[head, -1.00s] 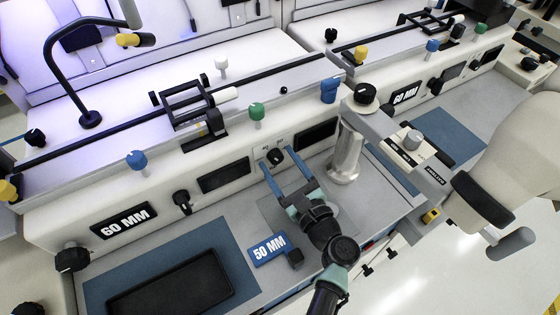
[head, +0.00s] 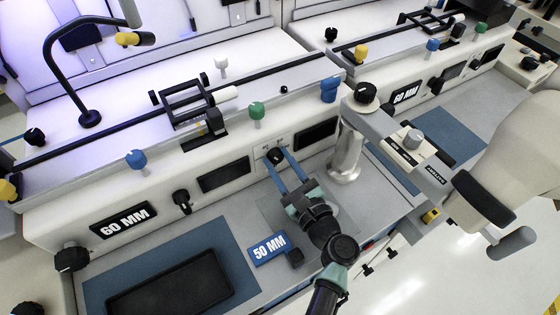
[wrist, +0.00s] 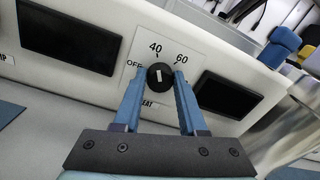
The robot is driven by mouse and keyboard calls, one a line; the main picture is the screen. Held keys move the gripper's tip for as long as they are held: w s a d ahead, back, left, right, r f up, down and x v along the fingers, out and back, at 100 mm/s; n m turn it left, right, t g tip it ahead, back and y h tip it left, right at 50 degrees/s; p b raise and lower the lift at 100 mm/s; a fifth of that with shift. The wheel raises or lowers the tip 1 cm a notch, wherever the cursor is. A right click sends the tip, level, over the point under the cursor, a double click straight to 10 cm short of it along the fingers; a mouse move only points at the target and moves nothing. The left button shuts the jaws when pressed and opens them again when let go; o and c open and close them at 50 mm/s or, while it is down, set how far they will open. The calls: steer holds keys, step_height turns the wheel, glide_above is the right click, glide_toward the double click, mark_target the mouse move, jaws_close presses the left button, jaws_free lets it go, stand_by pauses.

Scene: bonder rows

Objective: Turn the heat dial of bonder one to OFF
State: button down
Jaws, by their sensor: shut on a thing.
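The heat dial (wrist: 160,76) is a round black knob with a white pointer line, on a white plate marked OFF, 40 and 60 in the wrist view. Its pointer stands near upright, between the 40 and 60 marks rather than at OFF. In the head view the dial (head: 275,156) sits on the bonder's front panel (head: 232,200), between two dark screens. My gripper (head: 278,166) reaches it from the front, its two blue fingers shut on the dial's sides. In the wrist view the gripper (wrist: 160,82) hides part of the label below the dial.
Dark screens (wrist: 68,36) and (wrist: 228,96) flank the dial. A blue 50 MM sign (head: 268,248) lies on the worktop below. A microscope-like grey arm (head: 410,150) stands close on the right. Another black knob (head: 182,198) is to the left.

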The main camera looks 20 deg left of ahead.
steer(key=shift+f, duration=0.1)
steer(key=n+b, duration=0.3)
steer(key=shift+f, duration=0.2)
steer(key=n+b, duration=0.3)
steer(key=b, duration=0.1)
steer(key=shift+n, duration=0.4)
steer(key=n+b, duration=0.3)
steer(key=shift+s+n+b, duration=0.1)
steer(key=shift+n+b, duration=0.75)
steer(key=shift+n, duration=0.15)
steer(key=shift+r, duration=0.1)
steer(key=shift+c, duration=2.3)
jaws_free()
